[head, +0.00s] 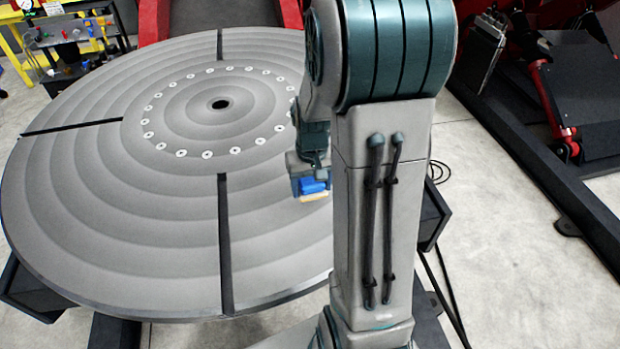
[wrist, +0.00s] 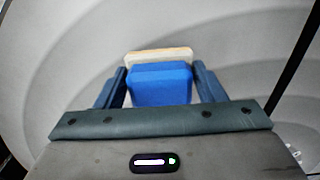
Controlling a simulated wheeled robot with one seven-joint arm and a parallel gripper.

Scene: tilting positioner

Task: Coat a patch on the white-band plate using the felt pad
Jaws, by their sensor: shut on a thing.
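My gripper (head: 310,180) is low over the right part of the big round grey table (head: 105,215). It is shut on the felt pad (head: 313,187), a blue block with a cream face. In the wrist view the felt pad (wrist: 160,84) sits between the two dark blue fingers of my gripper (wrist: 160,76), its cream edge beyond the blue body. I cannot tell whether the cream face touches the table. No plate with a white band is distinguishable; my arm hides part of the table's right side.
The table has dark radial slots (head: 224,245), a ring of pale bolt holes and a dark centre hole (head: 220,104). A yellow bench (head: 28,62) with equipment stands at the back left. A dark floor beam (head: 540,165) and red machinery are at the right.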

